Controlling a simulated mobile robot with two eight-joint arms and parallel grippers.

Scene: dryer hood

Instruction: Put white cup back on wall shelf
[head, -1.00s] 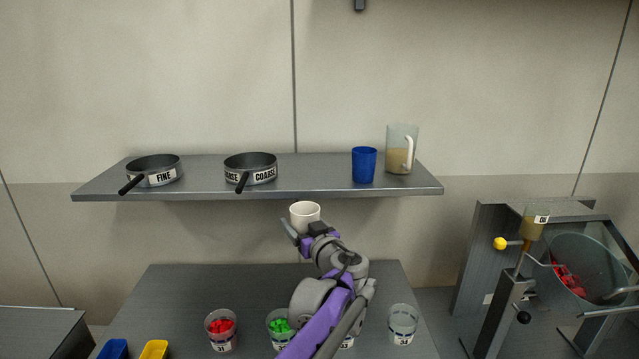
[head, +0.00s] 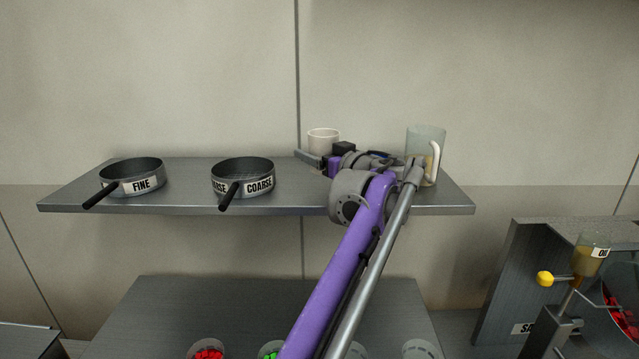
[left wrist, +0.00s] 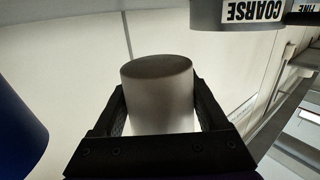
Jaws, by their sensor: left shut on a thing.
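The white cup (head: 323,141) shows above the wall shelf (head: 290,180) in the head view, between the COARSE sieve and the clear jug. My left gripper (head: 318,160) is shut on it. In the left wrist view the cup (left wrist: 158,95) sits between the two dark fingers (left wrist: 160,110). The cup's lower part is hidden in the head view, so I cannot tell whether it touches the shelf. My right gripper is not in view.
The FINE pan (head: 132,177) and COARSE pan (head: 243,178) stand on the shelf's left and middle. A clear jug (head: 427,150) stands at its right. A blue cup (left wrist: 18,125) shows beside my gripper in the left wrist view; my arm hides it in the head view.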

